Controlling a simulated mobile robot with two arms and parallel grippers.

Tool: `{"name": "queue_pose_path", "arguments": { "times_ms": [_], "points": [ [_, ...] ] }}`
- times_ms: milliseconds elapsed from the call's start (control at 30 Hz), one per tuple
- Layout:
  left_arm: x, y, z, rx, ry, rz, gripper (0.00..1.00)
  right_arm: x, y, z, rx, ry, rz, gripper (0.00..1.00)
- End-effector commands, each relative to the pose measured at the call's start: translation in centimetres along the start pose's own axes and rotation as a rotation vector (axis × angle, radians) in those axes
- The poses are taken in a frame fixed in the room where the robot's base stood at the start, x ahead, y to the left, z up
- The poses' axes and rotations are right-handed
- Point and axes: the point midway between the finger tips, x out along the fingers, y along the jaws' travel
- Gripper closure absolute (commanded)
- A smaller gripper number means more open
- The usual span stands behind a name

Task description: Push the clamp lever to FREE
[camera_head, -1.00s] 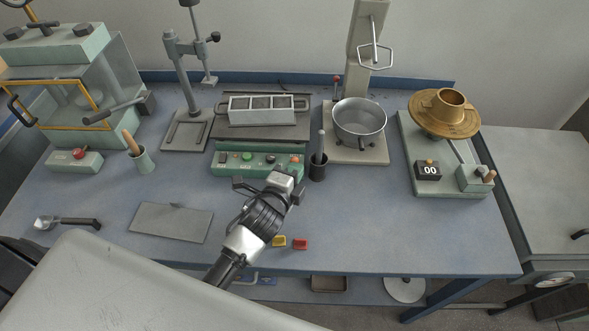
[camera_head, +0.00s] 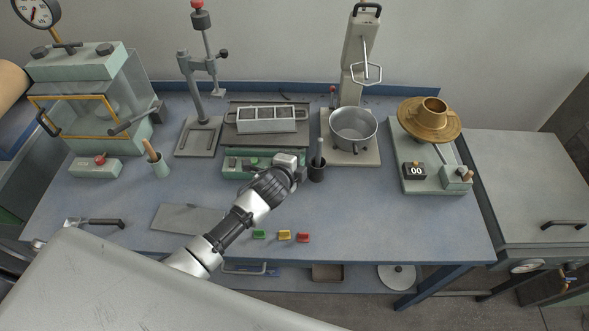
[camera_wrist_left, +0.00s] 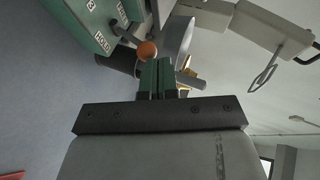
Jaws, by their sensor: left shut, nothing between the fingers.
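The green control panel (camera_head: 232,164) stands at the front of the vibrating table, partly hidden behind my left arm. In the left wrist view the panel (camera_wrist_left: 88,18) shows the word HOLD at upper left. My left gripper (camera_head: 299,174) is at the panel's right end, beside the black cup. Its green fingers (camera_wrist_left: 157,68) are together and empty, close to the knob; contact cannot be told. My right gripper is not in view.
The black cup (camera_head: 317,172) with a grey rod stands right of the gripper. Behind it are the metal bowl (camera_head: 354,128) and mixer column. The mould (camera_head: 265,121) sits on the vibrating table. Coloured blocks (camera_head: 284,236) lie near the front edge. The bench's front right is clear.

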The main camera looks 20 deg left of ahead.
Motion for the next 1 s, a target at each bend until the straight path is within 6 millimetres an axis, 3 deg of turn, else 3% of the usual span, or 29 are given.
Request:
{"name": "queue_pose_path", "arguments": {
  "times_ms": [500,1000],
  "points": [
    [3.0,-2.7,1.2,0.004,0.0,-0.004,1.0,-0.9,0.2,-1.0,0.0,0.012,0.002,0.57],
    [4.7,-3.4,1.8,0.002,0.001,-0.002,1.0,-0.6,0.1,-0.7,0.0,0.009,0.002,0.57]
  ]
}}
